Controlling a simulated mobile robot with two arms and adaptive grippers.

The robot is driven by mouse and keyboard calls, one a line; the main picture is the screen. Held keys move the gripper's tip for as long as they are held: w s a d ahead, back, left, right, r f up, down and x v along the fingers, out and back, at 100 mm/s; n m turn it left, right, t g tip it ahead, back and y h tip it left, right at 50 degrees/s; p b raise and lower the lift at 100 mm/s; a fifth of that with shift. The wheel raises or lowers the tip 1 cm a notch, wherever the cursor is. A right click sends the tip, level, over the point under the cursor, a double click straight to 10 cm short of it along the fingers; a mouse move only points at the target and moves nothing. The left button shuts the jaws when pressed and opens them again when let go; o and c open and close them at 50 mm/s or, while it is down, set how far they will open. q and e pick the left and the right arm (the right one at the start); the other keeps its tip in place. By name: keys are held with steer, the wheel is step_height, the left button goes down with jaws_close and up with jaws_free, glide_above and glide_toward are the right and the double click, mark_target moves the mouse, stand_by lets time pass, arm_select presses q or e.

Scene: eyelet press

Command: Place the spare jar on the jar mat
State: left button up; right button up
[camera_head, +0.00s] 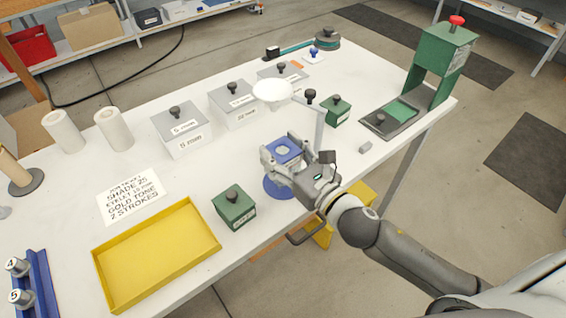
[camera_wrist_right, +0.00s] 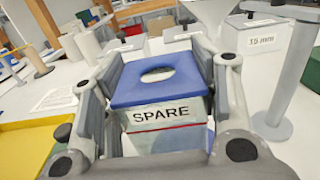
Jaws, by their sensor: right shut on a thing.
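The spare jar (camera_head: 284,149) is a squarish container with a blue top that has a round opening. In the right wrist view the jar (camera_wrist_right: 168,108) shows the word SPARE on its front. My right gripper (camera_head: 290,158) is shut on it, one finger on each side, and the jar looks about upright. A round blue mat, which looks like the jar mat (camera_head: 272,188), shows below the jar near the table's front edge. The gripper and jar hide part of the mat. I cannot tell whether the jar touches it. My left gripper is not in view.
A green box (camera_head: 234,208) stands left of the mat, beside a yellow tray (camera_head: 163,291). A white lamp (camera_head: 272,90) rises close behind the jar. White lidded boxes (camera_head: 182,132) line the back. A green press (camera_head: 441,62) stands at the right end.

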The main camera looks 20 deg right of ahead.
steer(key=shift+w+d+f, duration=0.2)
steer(key=shift+w+f, duration=0.3)
steer(key=shift+f, duration=0.1)
steer(key=f, duration=0.3)
steer(key=shift+w+d, duration=0.15)
steer(key=shift+w, duration=0.1)
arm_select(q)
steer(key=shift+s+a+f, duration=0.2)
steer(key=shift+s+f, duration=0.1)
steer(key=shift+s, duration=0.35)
arm_select(e)
steer(key=shift+f, duration=0.35)
steer(key=shift+f, duration=0.1)
steer(key=shift+f+b, duration=0.15)
steer(key=shift+b, duration=0.2)
steer(key=o, duration=1)
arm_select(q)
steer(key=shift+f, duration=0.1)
